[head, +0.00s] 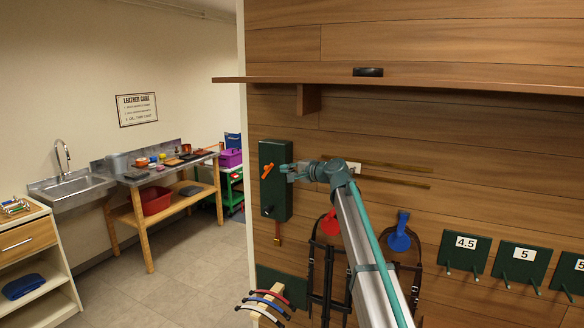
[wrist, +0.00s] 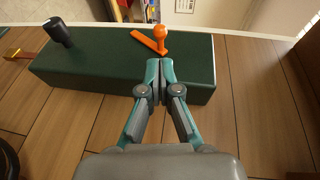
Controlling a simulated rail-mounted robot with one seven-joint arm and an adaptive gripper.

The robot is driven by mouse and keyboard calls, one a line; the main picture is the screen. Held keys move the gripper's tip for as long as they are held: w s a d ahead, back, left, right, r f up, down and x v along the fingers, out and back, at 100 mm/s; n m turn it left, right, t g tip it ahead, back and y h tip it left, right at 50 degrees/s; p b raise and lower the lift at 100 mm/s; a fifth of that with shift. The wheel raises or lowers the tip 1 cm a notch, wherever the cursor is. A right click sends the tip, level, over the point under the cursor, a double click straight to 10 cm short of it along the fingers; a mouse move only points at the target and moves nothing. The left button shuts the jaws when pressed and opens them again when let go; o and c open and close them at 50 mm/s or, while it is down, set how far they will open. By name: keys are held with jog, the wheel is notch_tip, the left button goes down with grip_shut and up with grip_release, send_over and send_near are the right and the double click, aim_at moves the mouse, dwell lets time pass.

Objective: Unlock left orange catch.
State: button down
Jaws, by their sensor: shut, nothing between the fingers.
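The orange catch (head: 267,171) is on the front of a dark green box (head: 280,202) on the wooden wall. In the head view it looks like a tilted bar with a small knob. In the wrist view the catch (wrist: 152,39) shows near the top of the picture, beyond my fingertips. My gripper (head: 290,172) is just right of the catch in the head view. In the wrist view my gripper (wrist: 160,66) is shut and empty, its tips over the green box (wrist: 95,68). I see a small gap between tips and catch; contact cannot be told.
A black knob (wrist: 58,32) stands on the same box, away from the catch. A brass and red piece (head: 277,232) hangs below the box. Bridles with red and blue holders hang right of it. A wooden shelf (head: 400,83) runs above. The floor to the left is clear.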

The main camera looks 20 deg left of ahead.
aim_at(273, 163)
jog(key=shift+p+x, duration=0.85)
jog(key=shift+x, duration=1.95)
jog(key=shift+w+a+r+b, duration=0.1)
jog(key=shift+a+r+b, duration=0.35)
jog(key=shift+b, duration=0.6)
jog(key=shift+a+r, duration=0.3)
jog(key=shift+d, duration=0.1)
